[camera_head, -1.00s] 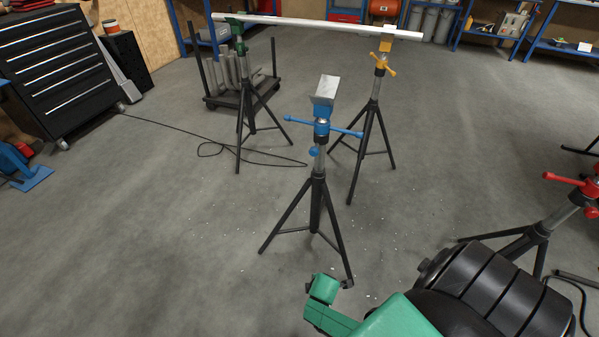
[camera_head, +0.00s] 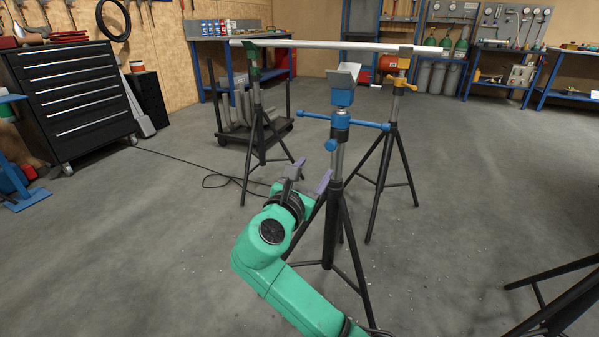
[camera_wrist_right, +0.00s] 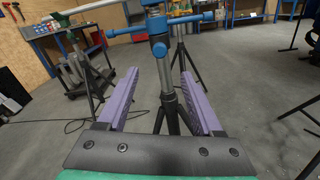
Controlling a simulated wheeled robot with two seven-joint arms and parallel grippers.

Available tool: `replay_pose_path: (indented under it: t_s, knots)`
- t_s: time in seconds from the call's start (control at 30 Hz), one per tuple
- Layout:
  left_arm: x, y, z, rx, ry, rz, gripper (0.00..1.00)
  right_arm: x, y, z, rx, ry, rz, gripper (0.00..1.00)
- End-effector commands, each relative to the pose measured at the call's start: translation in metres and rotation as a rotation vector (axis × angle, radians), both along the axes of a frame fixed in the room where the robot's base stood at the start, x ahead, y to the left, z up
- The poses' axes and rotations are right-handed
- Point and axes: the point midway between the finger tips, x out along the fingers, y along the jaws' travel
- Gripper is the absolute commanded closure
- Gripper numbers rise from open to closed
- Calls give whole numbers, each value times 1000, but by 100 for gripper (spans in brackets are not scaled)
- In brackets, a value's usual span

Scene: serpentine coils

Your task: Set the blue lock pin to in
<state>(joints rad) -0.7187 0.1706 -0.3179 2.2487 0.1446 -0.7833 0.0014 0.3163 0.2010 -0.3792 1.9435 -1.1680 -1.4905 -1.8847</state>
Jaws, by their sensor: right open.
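A blue stand (camera_head: 341,120) with a crossbar handle and a V-shaped head stands upright in front of me. The blue lock pin (camera_head: 331,145) is a round knob on its collar, just below the crossbar. In the right wrist view the lock pin (camera_wrist_right: 159,48) faces the camera. How deep it sits cannot be told. My right gripper (camera_head: 312,173) is open and empty, below and left of the pin in the head view. In the wrist view its purple fingers (camera_wrist_right: 160,78) frame the stand's post, with the pin above them. My left gripper is out of view.
A green stand (camera_head: 254,72) and a yellow stand (camera_head: 400,85) carry a long pale pipe (camera_head: 340,45) behind. A dark tool cabinet (camera_head: 70,95) is at left. A cart (camera_head: 240,130) with pipes stands behind. Tripod legs spread near my right arm.

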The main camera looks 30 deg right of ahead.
Motion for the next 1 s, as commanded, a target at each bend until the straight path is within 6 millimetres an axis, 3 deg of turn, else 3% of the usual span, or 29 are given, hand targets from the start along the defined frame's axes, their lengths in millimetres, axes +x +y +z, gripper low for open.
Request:
replay_pose_path:
  t_s: [0.5, 0.67, 0.9, 0.97, 1.0]
  knots:
    - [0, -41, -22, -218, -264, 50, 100, 69, -100, -3, 1, 1, -2, 32]
    - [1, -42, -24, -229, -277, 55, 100, 80, -114, -1, 3, 1, 1, 32]
    - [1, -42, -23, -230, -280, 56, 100, 81, -116, -1, 3, 1, 2, 32]
    - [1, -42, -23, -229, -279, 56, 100, 81, -116, -1, 3, 1, 2, 52]
    - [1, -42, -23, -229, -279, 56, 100, 81, -116, -1, 3, 1, 2, 67]
